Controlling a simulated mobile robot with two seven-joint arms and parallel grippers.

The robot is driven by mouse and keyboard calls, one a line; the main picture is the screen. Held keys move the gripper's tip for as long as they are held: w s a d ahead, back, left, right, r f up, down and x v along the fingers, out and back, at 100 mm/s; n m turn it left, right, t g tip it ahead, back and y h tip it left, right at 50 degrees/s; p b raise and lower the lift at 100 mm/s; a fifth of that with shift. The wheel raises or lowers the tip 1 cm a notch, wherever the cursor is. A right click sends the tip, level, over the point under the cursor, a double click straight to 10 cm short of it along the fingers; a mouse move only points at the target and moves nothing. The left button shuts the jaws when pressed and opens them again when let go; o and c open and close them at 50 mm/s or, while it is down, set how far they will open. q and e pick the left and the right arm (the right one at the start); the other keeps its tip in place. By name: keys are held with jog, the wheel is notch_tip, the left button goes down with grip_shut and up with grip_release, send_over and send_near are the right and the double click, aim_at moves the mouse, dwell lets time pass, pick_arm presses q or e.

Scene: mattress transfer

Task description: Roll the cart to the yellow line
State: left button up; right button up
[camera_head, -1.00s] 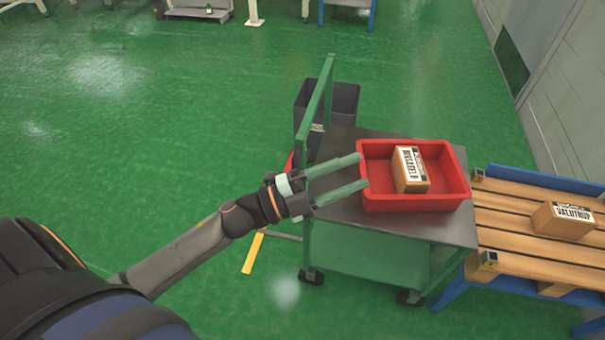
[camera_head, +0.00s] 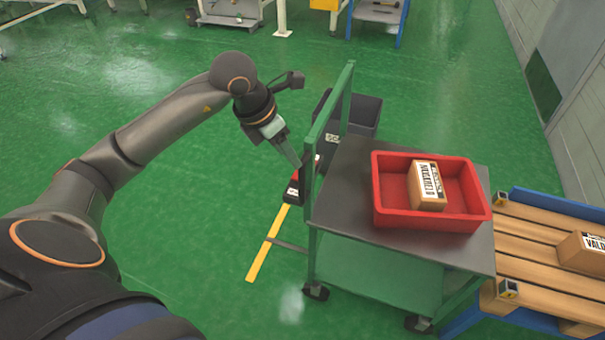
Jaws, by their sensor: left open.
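The cart (camera_head: 340,205) has a dark grey top, a green frame and black casters. Its upright green handle frame (camera_head: 311,155) is on its left side. A red bin (camera_head: 460,222) on the cart holds a cardboard box (camera_head: 427,187). The yellow line (camera_head: 266,245) is on the green floor left of the cart, with its upper end near the handle. My left gripper (camera_head: 297,163) is open and points down beside the handle's left side; I cannot tell whether it touches. My right gripper is not in view.
A wooden pallet on a blue stand (camera_head: 535,242) is close to the cart's right side, with another box (camera_head: 584,253) on it. A dark grey bin (camera_head: 364,112) stands behind the handle. A red and black object (camera_head: 294,188) is by the yellow line. Floor to the left is open.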

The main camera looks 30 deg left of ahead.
aim_at(301, 174)
pick_arm(q)
jog(key=x, duration=1)
jog(key=shift+r, duration=0.1)
grip_shut()
dwell(1.1)
